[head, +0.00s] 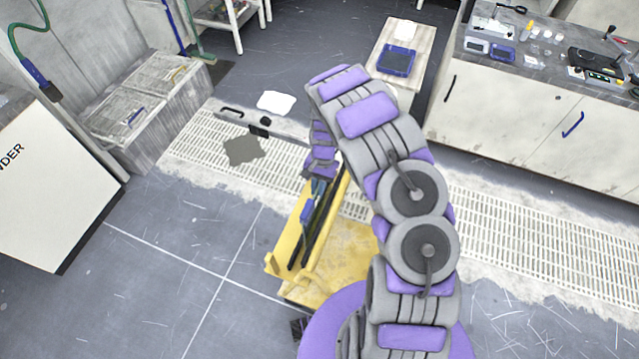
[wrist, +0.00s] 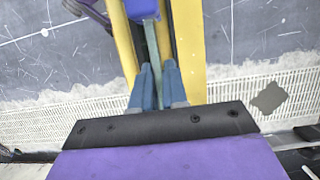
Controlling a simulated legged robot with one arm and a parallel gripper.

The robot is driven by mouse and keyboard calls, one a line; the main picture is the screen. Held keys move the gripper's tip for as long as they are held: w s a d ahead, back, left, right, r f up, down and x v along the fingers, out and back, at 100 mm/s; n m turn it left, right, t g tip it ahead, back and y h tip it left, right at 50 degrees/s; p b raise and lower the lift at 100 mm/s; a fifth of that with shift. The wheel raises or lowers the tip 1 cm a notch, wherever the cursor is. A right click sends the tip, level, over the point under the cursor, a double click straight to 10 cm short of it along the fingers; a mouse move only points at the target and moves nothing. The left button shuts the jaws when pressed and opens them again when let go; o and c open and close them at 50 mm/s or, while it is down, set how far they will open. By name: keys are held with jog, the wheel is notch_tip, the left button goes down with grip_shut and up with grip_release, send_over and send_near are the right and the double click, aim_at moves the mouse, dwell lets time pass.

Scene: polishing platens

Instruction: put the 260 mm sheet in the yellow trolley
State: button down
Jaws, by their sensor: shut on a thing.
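The yellow trolley (head: 345,255) stands on the floor below my arm, with dark narrow slots between its yellow walls. My gripper (head: 318,190) is low over its far end, partly hidden by my arm. In the wrist view, my gripper's blue fingers (wrist: 158,88) are shut on a thin grey-green edge, seemingly the sheet (wrist: 152,45), seen edge-on between the trolley's yellow walls (wrist: 190,50). Its size cannot be read. A blue piece (wrist: 140,8) shows at the far end of that edge. Whether the sheet touches the trolley's bottom is hidden.
A bench with a blue tray (head: 397,61) stands behind. Open floor lies front left.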

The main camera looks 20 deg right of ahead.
jog(key=shift+a+r, duration=0.1)
jog(key=c, duration=1.6)
grip_release()
jog(key=o, duration=0.5)
jog(key=shift+d, duration=0.35)
jog(key=shift+c, duration=0.2)
jog(key=shift+a, duration=0.1)
